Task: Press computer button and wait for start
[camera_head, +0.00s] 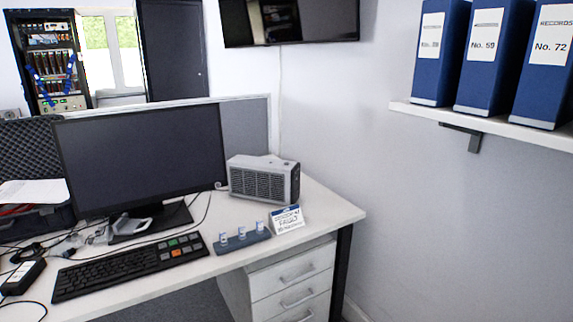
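A computer monitor (143,158) with a dark, blank screen stands on the white desk (330,208). A black keyboard (130,265) with a few green and orange keys lies in front of it. A grey box with a grille (262,181) sits right of the monitor; I cannot tell whether it is the computer. No power button is clear at this size. Neither of my grippers is in view.
A small holder with three pale pieces (242,240) and a label card (287,219) stand near the desk's front edge. Cables and a black adapter (22,275) lie at left. Drawers (297,285) are below. A wall shelf (490,124) holds blue binders (484,55).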

